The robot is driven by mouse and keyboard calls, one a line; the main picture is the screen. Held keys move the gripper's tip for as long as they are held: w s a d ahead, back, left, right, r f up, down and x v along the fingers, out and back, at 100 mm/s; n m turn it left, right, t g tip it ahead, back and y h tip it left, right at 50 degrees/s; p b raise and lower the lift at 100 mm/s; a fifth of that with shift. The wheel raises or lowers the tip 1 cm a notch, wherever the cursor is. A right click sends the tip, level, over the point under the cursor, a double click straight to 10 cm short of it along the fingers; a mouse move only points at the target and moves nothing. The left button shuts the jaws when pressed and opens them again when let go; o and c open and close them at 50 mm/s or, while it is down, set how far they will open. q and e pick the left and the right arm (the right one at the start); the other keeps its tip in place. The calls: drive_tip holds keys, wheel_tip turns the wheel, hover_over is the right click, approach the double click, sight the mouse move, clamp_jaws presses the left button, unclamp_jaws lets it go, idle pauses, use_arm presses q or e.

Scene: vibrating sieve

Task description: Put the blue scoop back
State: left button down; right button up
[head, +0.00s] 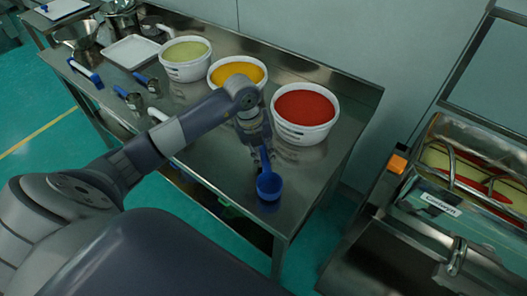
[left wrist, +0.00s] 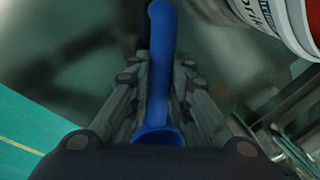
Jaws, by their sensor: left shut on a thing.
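The blue scoop (head: 268,184) is in my left gripper (head: 256,136), near the front right corner of the steel table (head: 215,165). Its bowl points toward me and its handle runs up between the fingers. In the left wrist view the blue handle (left wrist: 161,60) stands between the two fingers of the left gripper (left wrist: 158,100), which are shut on it. I cannot tell whether the bowl touches the tabletop. My right gripper is not in view.
Tubs of red (head: 305,112), orange (head: 238,73) and pale green (head: 186,58) material stand along the table's back. Blue-handled tools (head: 130,99) and a white tray (head: 132,51) lie further left. A machine with an orange button (head: 397,163) stands at right.

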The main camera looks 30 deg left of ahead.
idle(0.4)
use_arm(q)
drive_tip(key=shift+f, duration=0.25)
drive_tip(key=c, duration=1.4)
unclamp_jaws()
drive_tip(key=o, duration=0.5)
drive_tip(key=shift+r, duration=0.1)
drive_tip(key=shift+w+d+p+v, duration=0.15)
drive_tip(key=shift+p+v, duration=0.7)
drive_tip(key=shift+v, duration=0.25)
drive_tip(key=shift+w+d+p+v, duration=0.2)
drive_tip(key=shift+p+v, duration=0.6)
drive_tip(key=shift+v, duration=0.3)
drive_tip(key=shift+w+d+p+v, duration=0.1)
drive_tip(key=shift+d+p+v, duration=0.05)
drive_tip(key=shift+p+v, duration=0.85)
drive_tip(key=shift+r, duration=0.25)
